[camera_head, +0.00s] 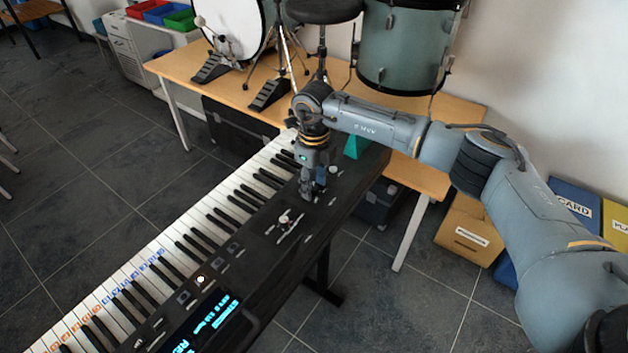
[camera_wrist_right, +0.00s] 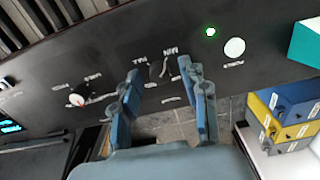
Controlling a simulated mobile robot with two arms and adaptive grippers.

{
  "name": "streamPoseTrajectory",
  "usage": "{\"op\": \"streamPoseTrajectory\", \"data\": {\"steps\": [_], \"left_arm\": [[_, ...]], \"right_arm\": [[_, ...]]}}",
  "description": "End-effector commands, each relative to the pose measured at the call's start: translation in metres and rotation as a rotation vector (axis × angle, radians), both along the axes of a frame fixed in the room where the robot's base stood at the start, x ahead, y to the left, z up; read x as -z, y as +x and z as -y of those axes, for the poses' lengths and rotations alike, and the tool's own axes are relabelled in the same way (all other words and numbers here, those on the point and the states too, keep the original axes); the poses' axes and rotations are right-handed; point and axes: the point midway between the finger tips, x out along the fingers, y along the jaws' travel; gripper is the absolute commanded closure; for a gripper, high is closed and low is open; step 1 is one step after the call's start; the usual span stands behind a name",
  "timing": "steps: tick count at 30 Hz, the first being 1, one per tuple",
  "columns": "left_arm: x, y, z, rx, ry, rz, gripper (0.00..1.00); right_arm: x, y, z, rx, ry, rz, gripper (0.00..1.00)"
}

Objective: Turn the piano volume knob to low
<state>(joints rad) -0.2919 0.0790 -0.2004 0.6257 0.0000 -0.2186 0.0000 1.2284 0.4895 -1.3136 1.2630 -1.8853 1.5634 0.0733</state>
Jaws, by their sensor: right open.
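The black keyboard piano (camera_head: 262,250) runs diagonally across the head view. My right gripper (camera_head: 313,194) points down over the right part of its control panel. In the right wrist view the gripper (camera_wrist_right: 163,98) is open, its two blue-grey fingers apart. Between and just beyond the fingertips is a dark control (camera_wrist_right: 156,70) with small white labels above it, apparently the volume knob with its range marks. It is hard to make out against the black panel, and its pointer setting cannot be read. Contact with the fingers is not clear. My left gripper is not in view.
A white-and-red control (camera_wrist_right: 79,98) lies left of the fingers; a round white knob (camera_wrist_right: 234,47) and a green light (camera_wrist_right: 210,31) lie right. A teal object (camera_head: 355,145) stands at the panel's far end. A wooden table (camera_head: 222,91) with drums is behind.

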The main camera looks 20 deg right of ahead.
Motion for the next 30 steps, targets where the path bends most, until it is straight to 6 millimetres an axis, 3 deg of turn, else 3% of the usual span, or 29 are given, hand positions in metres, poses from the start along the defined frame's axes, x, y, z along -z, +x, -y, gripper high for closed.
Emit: {"op": "streamPoseTrajectory", "data": {"steps": [5, 12, 23, 30], "left_arm": [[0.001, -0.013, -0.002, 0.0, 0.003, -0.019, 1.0], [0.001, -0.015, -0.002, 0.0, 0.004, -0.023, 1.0], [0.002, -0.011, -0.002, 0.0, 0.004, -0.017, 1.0], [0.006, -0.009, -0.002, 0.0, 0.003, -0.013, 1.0]], "right_arm": [[0.0, 0.0, 0.0, 0.0, 0.0, 0.0, 0.56], [0.0, 0.0, 0.0, 0.0, 0.001, -0.001, 1.0], [0.0, 0.0, 0.0, 0.035, 0.001, -0.001, 1.0], [0.001, 0.0, 0.0, 0.168, 0.001, -0.001, 1.0]]}}
